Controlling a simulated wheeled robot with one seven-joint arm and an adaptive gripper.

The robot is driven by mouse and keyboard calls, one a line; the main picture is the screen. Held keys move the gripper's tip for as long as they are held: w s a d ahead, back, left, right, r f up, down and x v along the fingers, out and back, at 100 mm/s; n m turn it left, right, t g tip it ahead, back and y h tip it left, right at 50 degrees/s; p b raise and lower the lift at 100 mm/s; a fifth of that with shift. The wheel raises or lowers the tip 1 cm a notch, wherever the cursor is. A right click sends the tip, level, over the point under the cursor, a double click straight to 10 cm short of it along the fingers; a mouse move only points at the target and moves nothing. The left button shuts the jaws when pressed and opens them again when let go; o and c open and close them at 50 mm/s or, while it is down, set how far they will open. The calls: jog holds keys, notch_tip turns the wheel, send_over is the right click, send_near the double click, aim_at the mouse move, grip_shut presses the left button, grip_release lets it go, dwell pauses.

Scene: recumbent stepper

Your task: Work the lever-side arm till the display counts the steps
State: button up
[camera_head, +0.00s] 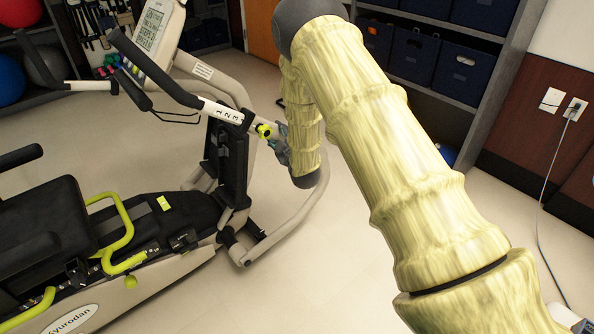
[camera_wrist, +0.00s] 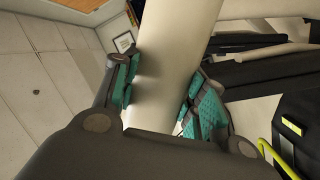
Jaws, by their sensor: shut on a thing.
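The recumbent stepper's near arm (camera_head: 222,110) has a black handle, a pale section marked 1 2 3 and a yellow-green lever knob (camera_head: 263,130) at its lower end. My gripper (camera_head: 281,149) is just right of that knob, partly hidden by my arm. In the wrist view, its teal-padded fingers close on both sides of a thick pale tube (camera_wrist: 168,60). I cannot tell exactly where this tube joins the lever-side arm. The display (camera_head: 151,28) is lit with dark lines of text, tilted and too small to read surely.
The black seat (camera_head: 40,222) and yellow-green seat handle (camera_head: 122,225) are at left. A curved pale frame tube (camera_head: 290,226) reaches toward the floor below my gripper. Shelves with dark bins (camera_head: 461,72) stand behind. Floor at lower centre is clear.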

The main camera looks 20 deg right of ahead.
jog(key=shift+s+a+f, duration=0.1)
jog(key=shift+s+f, duration=0.05)
jog(key=shift+f, duration=0.2)
jog(key=s+a+r+n, duration=0.1)
jog(key=s+a+r, duration=0.1)
jog(key=a, duration=0.6)
jog(key=shift+s+a+r+n+p, duration=0.3)
jog(key=shift+s+a+n+p, duration=0.1)
jog(key=shift+s, duration=0.25)
jog(key=shift+a, duration=0.1)
jog(key=s+a+r+n, duration=0.1)
jog(key=s+a+n, duration=0.1)
jog(key=a, duration=0.6)
jog(key=shift+s+a+t, duration=0.4)
jog(key=shift+s, duration=0.25)
jog(key=shift+r, duration=0.1)
jog(key=shift+a, duration=0.1)
